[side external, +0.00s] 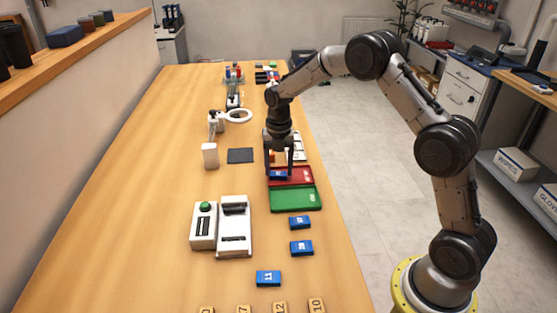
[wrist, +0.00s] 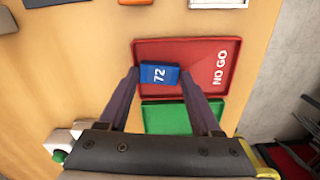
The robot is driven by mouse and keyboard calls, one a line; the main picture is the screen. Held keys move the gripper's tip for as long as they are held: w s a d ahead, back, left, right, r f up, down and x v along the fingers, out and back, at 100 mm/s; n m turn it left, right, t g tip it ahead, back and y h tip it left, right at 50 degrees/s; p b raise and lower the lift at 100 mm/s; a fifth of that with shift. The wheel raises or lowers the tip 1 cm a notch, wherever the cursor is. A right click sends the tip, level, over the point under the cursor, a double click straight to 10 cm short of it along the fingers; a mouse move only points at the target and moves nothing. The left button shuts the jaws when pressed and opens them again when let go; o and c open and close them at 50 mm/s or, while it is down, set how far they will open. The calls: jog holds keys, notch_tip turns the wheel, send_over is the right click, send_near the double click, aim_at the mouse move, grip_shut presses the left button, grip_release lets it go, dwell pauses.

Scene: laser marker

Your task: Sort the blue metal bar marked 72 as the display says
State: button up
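The blue bar marked 72 (wrist: 159,75) lies in the red tray (wrist: 200,51) labelled NO GO, in its left half in the wrist view. In the side view the bar (side external: 279,175) shows between my fingers, low over the red tray (side external: 305,174). My gripper (wrist: 160,74) is open, with a finger on each side of the bar and a small gap at each. It points straight down in the side view (side external: 279,173). The green tray (side external: 292,200) is empty and adjoins the red one. A white device with a dark panel (side external: 234,228) stands left of the trays; I cannot read any display.
A box with a green button (side external: 204,225) stands beside the white device. Several blue bars, including one (side external: 268,278), and yellowish bars (side external: 279,308) lie nearer the camera. A ring lamp (side external: 238,116) and dark pad (side external: 241,155) are farther back.

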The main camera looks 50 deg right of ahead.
notch_tip(320, 180, up, 14)
dwell(0.5)
jog(key=shift+f, duration=0.1)
jog(key=s+a+r+t, duration=0.2)
jog(key=s+a+r, duration=0.15)
jog(key=r, duration=0.55)
jog(key=s+a+r+m+t, duration=0.1)
jog(key=s+a+r+m, duration=0.15)
jog(key=s, duration=0.45)
jog(key=s+a+r+m+t, duration=0.1)
jog(key=s+r+m, duration=0.15)
jog(key=s, duration=0.35)
jog(key=s+a+f+m, duration=0.1)
jog(key=s+f+m, duration=0.3)
jog(key=s+m, duration=0.3)
jog(key=s+a+f+m+t, duration=0.1)
jog(key=s+f+m, duration=0.4)
jog(key=m, duration=0.8)
jog(key=s, duration=0.3)
jog(key=shift+s+t, duration=0.2)
jog(key=shift+t, duration=0.1)
